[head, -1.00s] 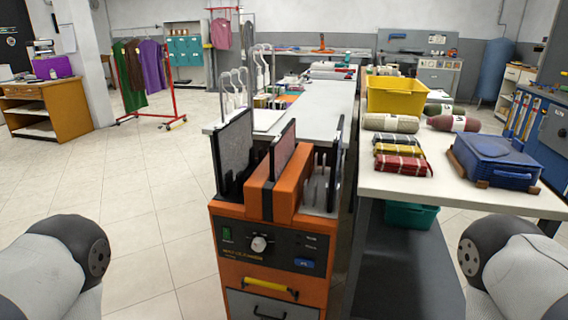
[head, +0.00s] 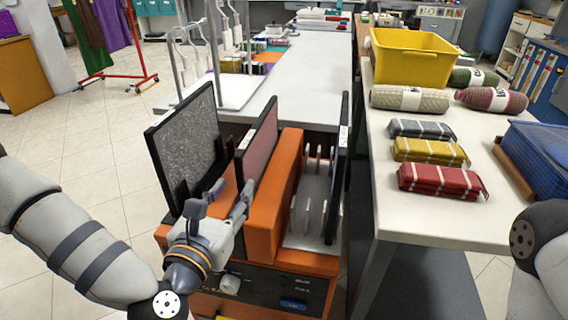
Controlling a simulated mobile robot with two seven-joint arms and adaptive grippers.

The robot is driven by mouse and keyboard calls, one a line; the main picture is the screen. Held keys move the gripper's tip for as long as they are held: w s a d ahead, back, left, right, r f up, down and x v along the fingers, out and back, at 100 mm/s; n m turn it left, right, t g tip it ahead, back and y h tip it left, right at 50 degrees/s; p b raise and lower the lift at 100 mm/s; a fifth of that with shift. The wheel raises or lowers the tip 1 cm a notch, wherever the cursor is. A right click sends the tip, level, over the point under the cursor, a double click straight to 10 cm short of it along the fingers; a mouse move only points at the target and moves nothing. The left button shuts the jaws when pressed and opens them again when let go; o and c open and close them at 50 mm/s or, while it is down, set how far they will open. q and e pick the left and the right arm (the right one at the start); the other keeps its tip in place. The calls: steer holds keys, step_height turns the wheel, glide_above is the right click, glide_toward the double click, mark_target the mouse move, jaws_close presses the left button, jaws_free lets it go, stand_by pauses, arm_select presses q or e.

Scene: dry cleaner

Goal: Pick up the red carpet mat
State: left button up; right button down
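A panel with a dull red, carpet-like face (head: 262,138) and a dark frame stands upright in the slots of an orange machine (head: 274,208). It is the thing that best fits the red carpet mat. My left gripper (head: 229,192) is low at the panel's near edge, with its fingers spread apart. I cannot tell whether the fingers touch the panel. The lower part of the panel is hidden by the gripper and the machine. A red folded textile bundle (head: 440,181) with white bands lies on the right table. My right gripper is out of view; only part of that arm shows.
A grey speckled panel (head: 186,143) stands close left of the red one, and a dark panel (head: 337,165) stands to its right. The white right table (head: 395,215) holds yellow and grey bundles, rolls, a yellow bin (head: 411,60) and a blue case (head: 545,155).

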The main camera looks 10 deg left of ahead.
mark_target(235, 169)
arm_select(q)
steer(key=w, duration=0.1)
steer(key=r+n, duration=0.1)
steer(key=w+r, duration=0.1)
steer(key=shift+w+a+t+y, duration=0.3)
steer(key=shift+w+t, duration=0.05)
steer(key=shift+t, duration=0.05)
steer(key=w, duration=0.6)
steer(key=w+f, duration=0.1)
steer(key=w, duration=0.2)
steer(key=shift+w+d+f, duration=0.1)
steer(key=shift+w+d, duration=0.2)
steer(key=shift+d, duration=0.1)
jaws_close()
